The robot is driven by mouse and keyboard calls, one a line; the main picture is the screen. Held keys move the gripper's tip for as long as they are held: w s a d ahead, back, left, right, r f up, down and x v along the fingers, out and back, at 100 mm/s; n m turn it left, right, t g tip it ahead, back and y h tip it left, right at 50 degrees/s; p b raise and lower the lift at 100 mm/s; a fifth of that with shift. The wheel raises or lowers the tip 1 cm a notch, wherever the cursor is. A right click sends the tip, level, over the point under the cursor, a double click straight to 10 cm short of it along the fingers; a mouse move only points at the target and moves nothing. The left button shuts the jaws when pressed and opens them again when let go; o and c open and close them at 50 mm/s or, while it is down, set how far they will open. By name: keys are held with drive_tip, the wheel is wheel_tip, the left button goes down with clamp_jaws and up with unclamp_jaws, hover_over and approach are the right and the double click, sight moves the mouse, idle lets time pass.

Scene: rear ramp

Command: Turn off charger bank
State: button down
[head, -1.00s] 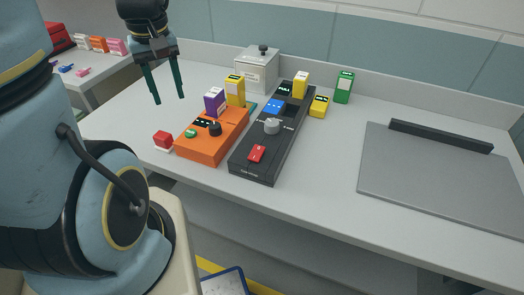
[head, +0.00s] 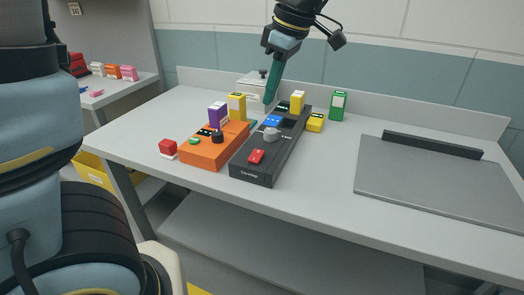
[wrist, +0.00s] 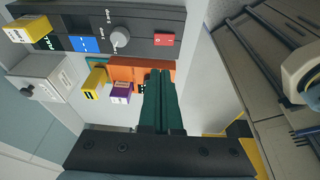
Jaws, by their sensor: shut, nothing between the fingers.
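A long dark grey unit (head: 255,172) lies on the bench, with a red rocker switch (head: 256,156) at its near end, a grey round knob (head: 270,134) and a blue block (head: 273,120) further back. Its front label is too small to read surely. An orange unit (head: 207,153) with a green button (head: 194,141) and a black knob (head: 217,137) lies to its left. I cannot tell surely which one is the charger bank. My gripper (head: 268,101) is shut and empty, pointing down above the units' far part. In the wrist view its green fingers (wrist: 160,72) are together, overlapping the orange unit (wrist: 130,69).
Purple (head: 218,115) and yellow (head: 237,107) boxes stand behind the orange unit. A pale box (head: 256,94) stands at the back. A grey mat (head: 440,176) covers the right bench.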

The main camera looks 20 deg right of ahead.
drive_tip(key=shift+s+d+r, duration=0.1)
drive_tip(key=shift+s+d, duration=0.05)
drive_tip(key=shift+s, duration=0.05)
drive_tip(key=p, duration=0.2)
approach(259, 152)
drive_tip(key=x, duration=0.5)
drive_tip(key=shift+w+a, duration=0.1)
drive_tip(key=shift+a, duration=0.2)
drive_tip(key=shift+f, duration=0.7)
drive_tip(key=shift+d+f, duration=0.1)
